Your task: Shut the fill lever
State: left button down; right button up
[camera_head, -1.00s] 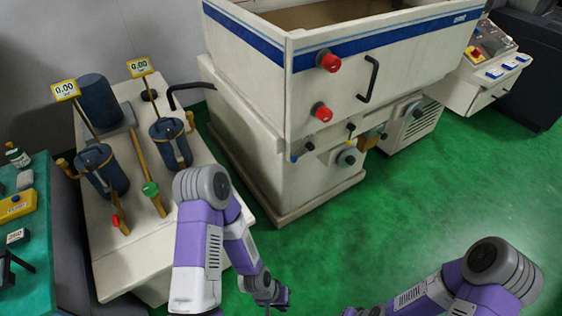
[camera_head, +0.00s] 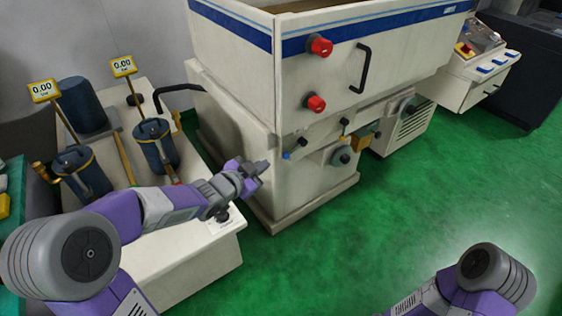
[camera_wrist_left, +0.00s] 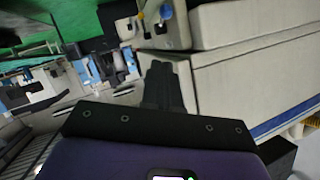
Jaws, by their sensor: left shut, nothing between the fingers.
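On the white machine's front, below the tank, a small lever with a blue tip (camera_head: 287,155) sticks out to the left. No label is readable, so I cannot tell which is the fill lever. My left gripper (camera_head: 262,167) is shut and empty, left of the blue-tipped lever and apart from it in the picture. In the left wrist view, the shut fingers (camera_wrist_left: 165,85) point toward the machine, with a blue tip (camera_wrist_left: 166,12) beyond them. My right gripper is out of view.
Red knobs (camera_head: 320,46) and a black handle (camera_head: 362,69) project from the tank front. A round grey knob (camera_head: 341,156) sits right of the blue tip. The pump bench (camera_head: 195,262) lies under my left arm. Green floor (camera_head: 400,210) is clear at right.

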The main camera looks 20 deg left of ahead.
pick_arm(q)
jog(key=shift+r, duration=0.25)
jog(key=b, duration=0.3)
send_near(289, 152)
jog(key=w+d+r, duration=0.1)
jog(key=d+r, duration=0.1)
jog(key=w+f, duration=0.3)
jog(key=shift+w+a+f+b, duration=0.1)
jog(key=shift+a+f+b, duration=0.15)
jog(key=shift+b, duration=0.1)
jog(key=shift+f, duration=0.1)
